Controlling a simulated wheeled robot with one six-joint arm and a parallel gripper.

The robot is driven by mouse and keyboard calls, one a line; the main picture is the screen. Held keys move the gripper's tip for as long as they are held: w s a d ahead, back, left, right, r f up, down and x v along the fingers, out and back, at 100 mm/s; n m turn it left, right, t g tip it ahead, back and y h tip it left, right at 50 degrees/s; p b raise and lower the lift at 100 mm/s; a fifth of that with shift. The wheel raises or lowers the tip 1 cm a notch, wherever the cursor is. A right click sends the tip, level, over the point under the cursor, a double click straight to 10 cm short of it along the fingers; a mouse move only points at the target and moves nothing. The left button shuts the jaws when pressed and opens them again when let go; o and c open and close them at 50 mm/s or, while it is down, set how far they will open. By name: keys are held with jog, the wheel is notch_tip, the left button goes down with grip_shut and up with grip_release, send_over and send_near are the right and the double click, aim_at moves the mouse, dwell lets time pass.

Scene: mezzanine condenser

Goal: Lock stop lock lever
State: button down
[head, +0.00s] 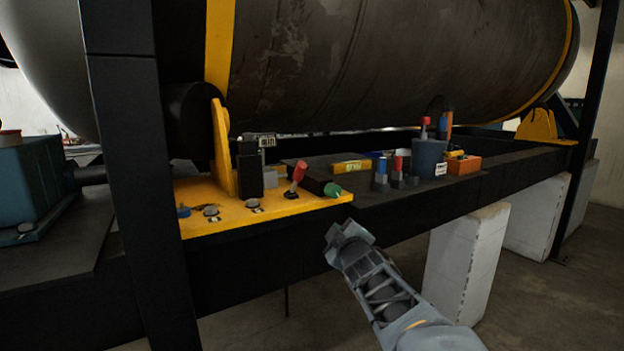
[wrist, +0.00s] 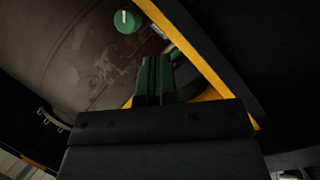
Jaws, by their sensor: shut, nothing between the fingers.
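A yellow panel (head: 275,210) carries a red-tipped lever (head: 299,172), tilted to the right, and a green knob (head: 332,191) at its right corner. No label naming the stop lock lever is legible. A round green knob with a white mark (wrist: 127,20) shows at the top of the wrist view. My gripper (head: 336,236) is just below and in front of the panel's right corner, apart from the lever. In the wrist view its fingers (wrist: 154,62) are shut together and empty, below and right of the round green knob.
Grey knobs (head: 211,210) and a black block (head: 248,172) occupy the panel's left part. A dark shelf to the right holds a blue cup (head: 430,158), an orange box (head: 464,165) and small tools. A large tank (head: 390,65) hangs above. A black post (head: 140,160) stands left.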

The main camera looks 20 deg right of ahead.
aim_at(306, 166)
notch_tip(306, 166, up, 6)
jog(key=s+d+n+t+y+b, duration=0.1)
jog(key=n+t+y, duration=0.3)
jog(key=n+y, duration=0.7)
jog(key=shift+d+r+n, duration=0.25)
jog(key=shift+d+n, duration=0.4)
jog(key=shift+n, duration=1.35)
jog(key=p+x, duration=0.2)
jog(key=x, duration=0.5)
jog(key=p+x, duration=0.2)
jog(key=x, duration=0.5)
jog(key=shift+s+r, duration=0.15)
jog(key=shift+r, duration=0.05)
jog(key=shift+a+r+p, duration=0.1)
jog(key=shift+p, duration=0.3)
